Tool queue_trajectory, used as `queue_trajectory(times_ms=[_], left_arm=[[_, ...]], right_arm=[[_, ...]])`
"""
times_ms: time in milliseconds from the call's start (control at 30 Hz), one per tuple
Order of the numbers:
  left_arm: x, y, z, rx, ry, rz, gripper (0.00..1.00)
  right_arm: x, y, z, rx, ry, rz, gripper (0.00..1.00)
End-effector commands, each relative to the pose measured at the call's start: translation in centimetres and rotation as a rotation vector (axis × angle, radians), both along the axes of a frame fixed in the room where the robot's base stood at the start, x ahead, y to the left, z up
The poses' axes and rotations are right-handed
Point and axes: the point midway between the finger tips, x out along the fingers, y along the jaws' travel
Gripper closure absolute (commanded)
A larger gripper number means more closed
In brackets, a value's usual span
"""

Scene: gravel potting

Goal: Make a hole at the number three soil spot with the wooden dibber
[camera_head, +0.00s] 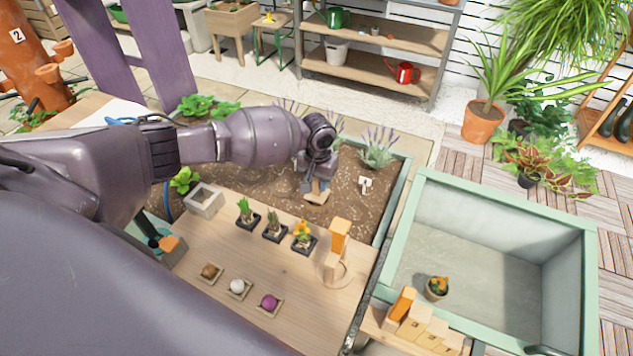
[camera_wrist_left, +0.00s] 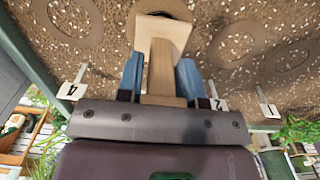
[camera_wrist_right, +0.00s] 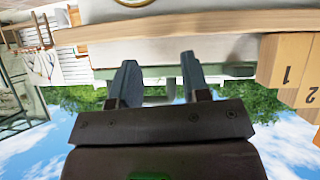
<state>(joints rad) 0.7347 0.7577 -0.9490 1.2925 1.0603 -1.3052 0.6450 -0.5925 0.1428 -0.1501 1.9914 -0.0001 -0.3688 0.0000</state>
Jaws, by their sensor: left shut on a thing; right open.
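The wooden dibber (camera_wrist_left: 160,68) is light wood with a wide, flared part. My left gripper (camera_wrist_left: 160,85) is shut on it, over the soil bed (camera_head: 345,200). In the head view the dibber (camera_head: 317,194) shows just below the left gripper (camera_head: 312,182). In the left wrist view it stands in front of a round soil spot (camera_wrist_left: 180,8), mostly hidden; I cannot tell whether its tip touches soil. Marker 4 (camera_wrist_left: 71,90) is left of it, marker 2 (camera_wrist_left: 218,104) right; no marker 3 is readable. My right gripper (camera_wrist_right: 160,78) is open and empty.
A green-rimmed tub (camera_head: 480,185) stands right. Lavender (camera_head: 378,148) grows at the bed's back. Numbered wooden blocks (camera_wrist_right: 288,60) show in the right wrist view.

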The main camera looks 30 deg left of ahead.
Motion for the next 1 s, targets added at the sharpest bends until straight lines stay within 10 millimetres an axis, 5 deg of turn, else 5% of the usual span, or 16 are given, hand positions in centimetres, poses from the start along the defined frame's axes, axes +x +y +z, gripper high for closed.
queue_trajectory(times_ms=[1000], left_arm=[[0.0, 0.0, 6.2, 0.000, 0.001, 0.000, 0.87]], right_arm=[[0.6, 0.0, 6.6, 0.000, -0.028, -0.002, 0.57]])
